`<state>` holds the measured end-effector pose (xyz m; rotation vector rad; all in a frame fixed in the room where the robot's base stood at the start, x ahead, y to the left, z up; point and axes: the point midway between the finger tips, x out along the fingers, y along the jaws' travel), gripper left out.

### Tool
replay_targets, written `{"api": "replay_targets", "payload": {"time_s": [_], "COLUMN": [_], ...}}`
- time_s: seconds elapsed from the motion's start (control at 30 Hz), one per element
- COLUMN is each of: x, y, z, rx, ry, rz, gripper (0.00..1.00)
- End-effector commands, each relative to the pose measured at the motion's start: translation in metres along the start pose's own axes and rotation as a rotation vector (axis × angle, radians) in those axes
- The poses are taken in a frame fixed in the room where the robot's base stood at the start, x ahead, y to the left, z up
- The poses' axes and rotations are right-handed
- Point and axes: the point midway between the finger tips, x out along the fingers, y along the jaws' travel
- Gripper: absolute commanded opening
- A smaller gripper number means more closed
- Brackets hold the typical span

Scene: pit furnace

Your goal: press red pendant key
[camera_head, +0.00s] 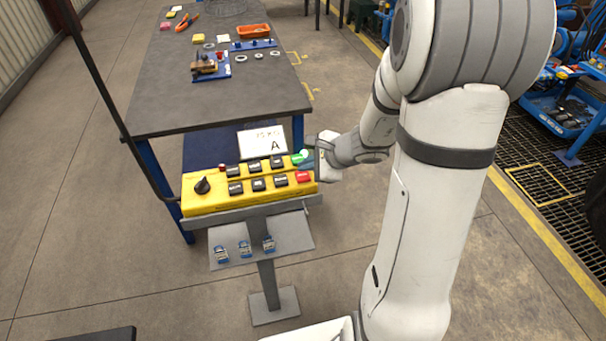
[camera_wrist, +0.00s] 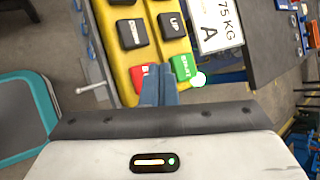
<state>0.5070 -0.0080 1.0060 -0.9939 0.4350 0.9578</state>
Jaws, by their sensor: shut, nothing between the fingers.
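The yellow pendant (camera_head: 230,203) rests on a grey stand, with a black knob, black keys, a green key (camera_head: 298,159) and a red key (camera_head: 303,177) at its right end. My gripper (camera_wrist: 158,70) is shut and empty. In the wrist view its bluish fingertips lie between the red key (camera_wrist: 140,73) and the green key (camera_wrist: 183,67), partly overlapping the red one's edge. I cannot tell whether they touch it. In the head view my wrist is just right of the pendant's end, and the fingertips are hard to make out.
A white card marked A (camera_head: 262,141) stands behind the pendant. A dark workbench (camera_head: 160,105) with tools and rings is beyond it. A grey shelf (camera_head: 300,238) below the pendant holds three small blue items.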

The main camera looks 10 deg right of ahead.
Motion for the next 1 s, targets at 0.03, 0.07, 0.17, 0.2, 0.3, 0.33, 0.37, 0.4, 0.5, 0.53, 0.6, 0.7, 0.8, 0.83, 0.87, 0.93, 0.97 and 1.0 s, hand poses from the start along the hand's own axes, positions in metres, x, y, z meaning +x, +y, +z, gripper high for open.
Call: {"api": "replay_targets", "payload": {"time_s": [0.03, 0.07, 0.17, 0.2, 0.3, 0.33, 0.37, 0.4, 0.5, 0.53, 0.6, 0.7, 0.8, 0.83, 0.87, 0.93, 0.97, 1.0], "x": [0.0, 0.0, -0.0001, -0.0001, -0.0001, -0.0001, -0.0001, 0.0001, 0.0014, 0.0021, 0.0038, 0.0059, 0.0064, 0.0062, 0.006, 0.0056, 0.0056, 0.0056], "y": [0.0, 0.0, 0.0, 0.0, 0.0, -0.0001, 0.0, 0.0001, 0.0011, 0.0015, 0.0027, 0.0043, 0.0047, 0.0046, 0.0044, 0.0042, 0.0042, 0.0041], "z": [-0.0001, -0.0001, -0.0001, -0.0001, -0.0001, -0.0002, -0.0002, -0.0003, -0.0013, -0.0018, -0.003, -0.0047, -0.005, -0.0049, -0.0047, -0.0045, -0.0045, -0.0044], "rx": [0.0, 0.0, 0.0, 0.0, 0.0, 0.0, 0.0, 0.0, 0.0, 0.0, 0.0, 0.0, 0.001, 0.001, 0.001, 0.001, 0.001, 0.001], "ry": [0.0, 0.0, 0.0, 0.0, 0.0, 0.0, 0.0, 0.0, 0.0, 0.0, 0.0, 0.0, 0.0, 0.0, 0.0, 0.0, 0.0, 0.0], "rz": [0.0, 0.0, 0.0, 0.0, 0.0, 0.0, 0.0, 0.0, 0.0, -0.001, -0.001, -0.001, -0.001, 0.0, 0.0, 0.0, 0.0, 0.0], "gripper": [0.0, 0.0, 0.0, 0.0, 0.0, 0.0, 0.0, 0.0, 0.0, 0.0, 0.0, 0.0, 0.0, 0.0, 0.0, 0.0, 0.0, 0.0]}}
